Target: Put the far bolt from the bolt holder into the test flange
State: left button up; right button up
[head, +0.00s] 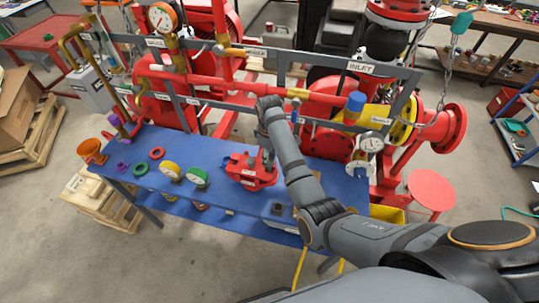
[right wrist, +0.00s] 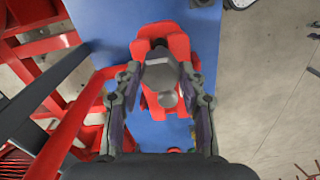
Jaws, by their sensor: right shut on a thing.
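My right gripper (head: 268,151) reaches down over the red labelled fixture (head: 246,177) on the blue table. In the right wrist view the gripper (right wrist: 161,76) has its two fingers closed on either side of a grey bolt (right wrist: 167,98). The bolt is in front of the red fixture (right wrist: 180,47); I cannot tell whether it touches it. I cannot tell from its labels whether this fixture is the test flange or the bolt holder. A small grey block (head: 277,208) with a dark top stands near the table's front edge. My left gripper is not in view.
Grey frame and red pipes stand behind.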

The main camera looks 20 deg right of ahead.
jog(key=shift+f+b, duration=0.55)
jog(key=shift+f, duration=1.65)
jog(key=o, duration=1.3)
jog(key=shift+c, duration=0.2)
notch_tip(320, 180, up, 8)
jog(key=shift+f, duration=0.2)
